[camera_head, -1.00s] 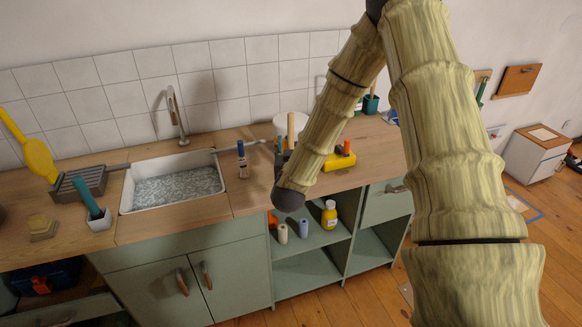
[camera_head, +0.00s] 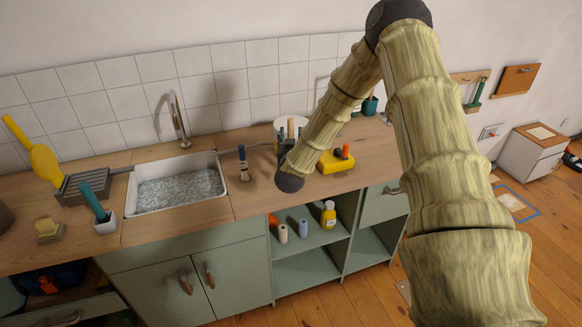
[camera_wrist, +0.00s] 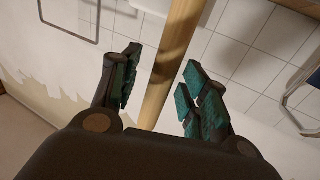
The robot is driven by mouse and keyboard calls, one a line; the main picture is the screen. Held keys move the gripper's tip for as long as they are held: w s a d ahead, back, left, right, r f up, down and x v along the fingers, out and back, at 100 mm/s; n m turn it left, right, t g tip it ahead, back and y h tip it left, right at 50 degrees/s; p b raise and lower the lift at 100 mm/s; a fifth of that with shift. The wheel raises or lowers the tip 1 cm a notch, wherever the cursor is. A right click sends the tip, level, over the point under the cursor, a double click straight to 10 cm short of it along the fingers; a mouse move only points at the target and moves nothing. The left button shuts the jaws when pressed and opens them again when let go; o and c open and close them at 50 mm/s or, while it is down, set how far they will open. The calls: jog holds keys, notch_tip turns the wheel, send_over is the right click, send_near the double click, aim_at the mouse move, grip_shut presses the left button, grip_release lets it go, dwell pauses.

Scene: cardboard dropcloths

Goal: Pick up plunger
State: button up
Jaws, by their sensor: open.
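A light wooden handle, which I take to be the plunger's (camera_wrist: 180,40), runs between the fingers of my gripper (camera_wrist: 162,62) in the wrist view. The gripper is open, with teal-padded fingers on both sides of the handle and gaps visible. In the head view the wooden handle (camera_head: 291,127) stands upright near the back of the counter, just beyond my arm's end. The plunger's lower part is hidden behind my arm. My gripper is mostly hidden there too.
A white round container (camera_head: 292,124) is behind the handle. The tiled wall (camera_head: 215,88) is close behind.

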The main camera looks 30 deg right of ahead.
jog(key=shift+w+d, duration=0.15)
jog(key=shift+w, duration=0.1)
jog(key=shift+c, duration=0.2)
grip_shut()
jog(key=shift+r, duration=0.1)
